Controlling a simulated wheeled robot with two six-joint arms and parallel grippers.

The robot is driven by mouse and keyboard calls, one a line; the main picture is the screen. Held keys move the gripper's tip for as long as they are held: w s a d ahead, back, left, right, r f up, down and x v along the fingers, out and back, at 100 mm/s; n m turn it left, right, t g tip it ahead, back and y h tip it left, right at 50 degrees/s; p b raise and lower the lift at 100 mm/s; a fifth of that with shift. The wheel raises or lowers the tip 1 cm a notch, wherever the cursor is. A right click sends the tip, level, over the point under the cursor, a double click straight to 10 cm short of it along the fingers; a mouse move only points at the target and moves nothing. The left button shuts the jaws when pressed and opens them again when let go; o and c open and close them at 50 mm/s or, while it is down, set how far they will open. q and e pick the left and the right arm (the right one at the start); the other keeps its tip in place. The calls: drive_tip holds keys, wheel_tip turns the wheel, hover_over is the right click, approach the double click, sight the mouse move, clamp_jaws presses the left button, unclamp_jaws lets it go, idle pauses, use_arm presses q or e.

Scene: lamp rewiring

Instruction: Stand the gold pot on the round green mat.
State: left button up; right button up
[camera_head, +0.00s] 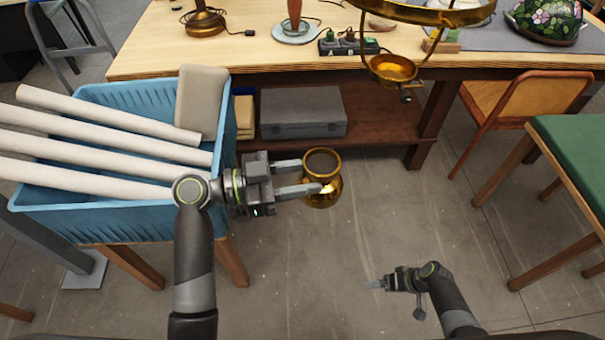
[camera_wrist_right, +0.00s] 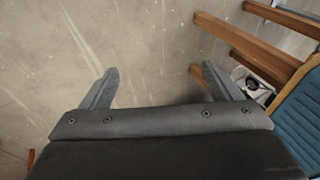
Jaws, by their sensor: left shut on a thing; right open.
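The gold pot (camera_head: 323,195) is a shiny round vessel with a dark open mouth, upright in the middle of the head view. My left gripper (camera_head: 312,176) is shut on it from the left side. The pot is held above the grey floor, in front of the workbench. My right gripper (camera_head: 376,284) is low at the lower right of the head view, well apart from the pot. The right wrist view shows its two fingers (camera_wrist_right: 160,85) spread wide with only floor between them. I do not see a round green mat in either view.
A blue crate (camera_head: 95,222) with white tubes stands left of the pot. The wooden workbench (camera_head: 240,60) runs across the back, with a grey case (camera_head: 302,112) on its lower shelf. A hanging brass ring lamp (camera_head: 425,14) is overhead. A green-topped table (camera_head: 578,150) stands right. Central floor is clear.

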use_arm(q)
drive_tip(key=shift+w+a+f+t, duration=0.1)
drive_tip(key=shift+a+t, duration=0.2)
drive_tip(key=s+a+n+t+y, duration=0.1)
drive_tip(key=a+n+t+y, duration=0.3)
drive_tip(key=a, duration=0.6)
drive_tip(key=s+a+r+n+t+y, duration=0.1)
drive_tip(key=a+n+t+y, duration=0.4)
drive_tip(key=a+t, duration=0.3)
drive_tip(key=shift+s+a+n, duration=0.15)
drive_tip(key=shift+a+n, duration=0.45)
drive_tip(key=shift+a, duration=0.25)
use_arm(e)
drive_tip(key=s+d+f+h, duration=0.1)
drive_tip(key=s+f+h, duration=0.1)
drive_tip(key=s, duration=0.7)
drive_tip(key=s+d+f+h, duration=0.2)
drive_tip(key=s+f, duration=0.3)
drive_tip(key=s, duration=0.5)
drive_tip(key=s+d+f+m+h, duration=0.1)
drive_tip(key=s+f, duration=0.3)
drive_tip(key=s, duration=0.6)
drive_tip(key=shift+s+d+f+g+h, duration=0.15)
drive_tip(key=shift+d+f+g+h, duration=0.2)
drive_tip(key=shift+d+h, duration=0.3)
drive_tip(key=shift+r, duration=0.1)
